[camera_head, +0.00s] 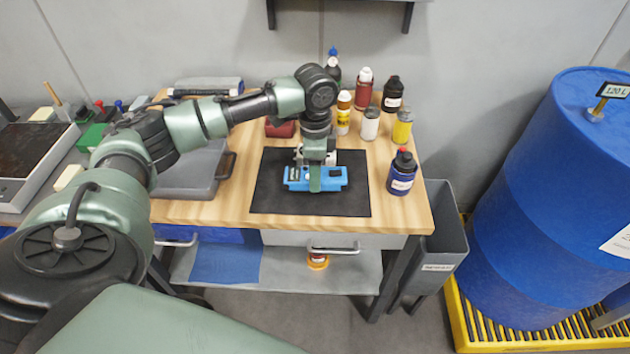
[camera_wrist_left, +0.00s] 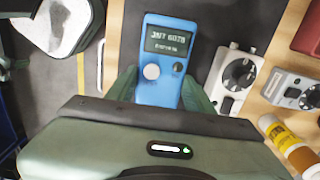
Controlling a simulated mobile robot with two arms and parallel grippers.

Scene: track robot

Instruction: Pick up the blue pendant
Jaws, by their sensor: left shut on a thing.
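The blue pendant (camera_head: 334,179), a blue handheld box, is over the black mat (camera_head: 275,200) on the wooden workbench. In the left wrist view the pendant (camera_wrist_left: 168,62) shows a dark display with pale text, a round light knob and a small dark knob. My left gripper (camera_head: 315,182) points down over it and is shut on it, with one green finger along each long side. I cannot tell whether the pendant touches the mat. The lower end of the pendant is hidden by the gripper body in the wrist view. My right gripper is not in view.
A grey device with a dial (camera_wrist_left: 235,75) is close beside the pendant. Several bottles, including a dark blue one (camera_head: 402,175), stand to the right and behind. A grey case (camera_head: 190,172) lies to the left. The mat's front is clear. A blue drum (camera_head: 545,200) stands right.

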